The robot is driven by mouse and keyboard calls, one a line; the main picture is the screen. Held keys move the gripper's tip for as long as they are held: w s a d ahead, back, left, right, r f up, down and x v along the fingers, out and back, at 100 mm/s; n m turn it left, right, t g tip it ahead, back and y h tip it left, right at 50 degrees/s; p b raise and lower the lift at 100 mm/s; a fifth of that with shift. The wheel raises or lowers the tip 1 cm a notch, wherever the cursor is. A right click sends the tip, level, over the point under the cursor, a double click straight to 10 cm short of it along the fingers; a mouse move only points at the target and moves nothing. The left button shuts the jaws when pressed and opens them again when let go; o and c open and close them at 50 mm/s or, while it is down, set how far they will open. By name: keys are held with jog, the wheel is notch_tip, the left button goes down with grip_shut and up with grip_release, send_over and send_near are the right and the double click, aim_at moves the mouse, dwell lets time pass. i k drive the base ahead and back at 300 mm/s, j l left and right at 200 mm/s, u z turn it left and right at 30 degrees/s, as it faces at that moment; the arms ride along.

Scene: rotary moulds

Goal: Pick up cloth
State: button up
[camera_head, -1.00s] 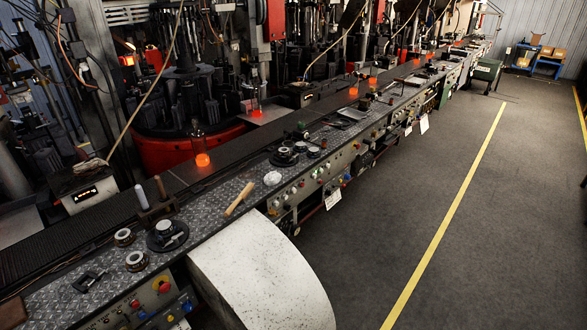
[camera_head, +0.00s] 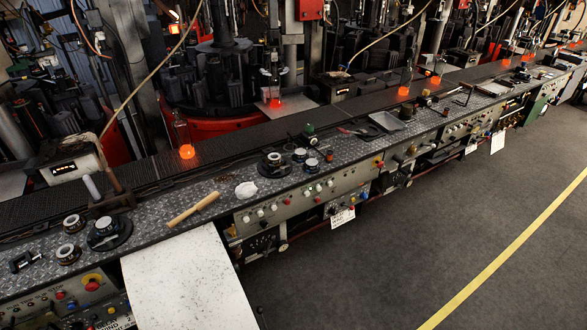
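A small white crumpled cloth (camera_head: 246,189) lies on the dark patterned metal top of the bench. It is close to the front edge, left of the middle of the picture. A wooden stick-like handle (camera_head: 194,210) lies just to its left, apart from it. No gripper shows in the view, so its state cannot be seen.
Round black fittings (camera_head: 272,165) stand right of the cloth, and several more stand to the left. Glowing orange glassware (camera_head: 187,151) stands on the belt behind. A control panel (camera_head: 290,207) fronts the bench. The grey floor (camera_head: 400,240) is clear up to a yellow line (camera_head: 510,250).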

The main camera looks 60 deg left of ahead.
aim_at(245, 190)
jog(key=i+j+u, duration=0.15)
jog(key=i+u, duration=0.5)
jog(key=u, duration=0.25)
jog(key=i+l+u, duration=0.1)
jog(key=i+u, duration=0.3)
jog(key=i+l+u, duration=0.2)
jog(key=u, duration=0.25)
jog(key=i+j+u, duration=0.15)
jog(key=i+u, duration=0.15)
jog(key=u, duration=0.15)
jog(key=i+u, duration=0.7)
jog(key=u, duration=0.15)
